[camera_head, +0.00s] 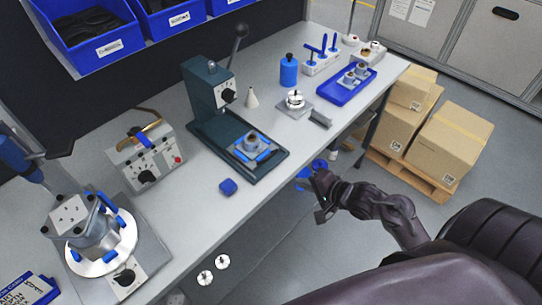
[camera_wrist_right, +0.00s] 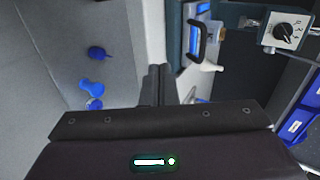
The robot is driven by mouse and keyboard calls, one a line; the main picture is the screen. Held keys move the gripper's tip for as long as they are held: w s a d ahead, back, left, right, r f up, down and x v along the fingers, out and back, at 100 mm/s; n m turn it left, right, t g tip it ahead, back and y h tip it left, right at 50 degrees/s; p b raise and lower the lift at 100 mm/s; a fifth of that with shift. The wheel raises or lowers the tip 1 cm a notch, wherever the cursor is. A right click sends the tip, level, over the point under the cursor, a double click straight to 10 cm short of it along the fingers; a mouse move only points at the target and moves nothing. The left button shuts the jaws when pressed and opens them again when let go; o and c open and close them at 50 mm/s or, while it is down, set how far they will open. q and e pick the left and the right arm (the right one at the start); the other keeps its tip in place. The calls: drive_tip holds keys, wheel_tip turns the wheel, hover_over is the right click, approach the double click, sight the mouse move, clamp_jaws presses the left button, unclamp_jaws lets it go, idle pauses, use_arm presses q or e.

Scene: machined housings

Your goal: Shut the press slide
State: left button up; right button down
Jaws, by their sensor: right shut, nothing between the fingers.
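The dark green press (camera_head: 207,92) stands on the bench in the head view, with its lever raised at the back. Its slide, a grey plate with blue strips (camera_head: 240,154), sits on the front part of the press base, forward of the press head. A round metal housing (camera_head: 252,139) rests on the slide. My right gripper (camera_head: 322,193) is beyond the bench's front edge, to the right of the press and apart from it. In the right wrist view its fingers (camera_wrist_right: 155,82) are together and empty. My left gripper is not in view.
Cardboard boxes (camera_head: 449,145) on a pallet are at right.

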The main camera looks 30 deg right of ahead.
drive_tip(key=w+a, duration=0.1)
drive_tip(key=w, duration=0.1)
drive_tip(key=w+a+f, duration=0.1)
drive_tip(key=w, duration=0.2)
drive_tip(key=w+a+f+p, duration=0.1)
drive_tip(key=w, duration=0.2)
drive_tip(key=shift+w, duration=0.1)
drive_tip(key=shift+w+a+p, duration=0.25)
drive_tip(key=shift+w+p, duration=0.05)
drive_tip(key=shift+w, duration=0.35)
drive_tip(key=shift+w+a+p, duration=0.2)
drive_tip(key=shift+w+p, duration=0.05)
drive_tip(key=shift+w, duration=0.35)
drive_tip(key=shift+w+a+f, duration=0.2)
drive_tip(key=shift+w+a, duration=0.1)
drive_tip(key=shift+w, duration=0.45)
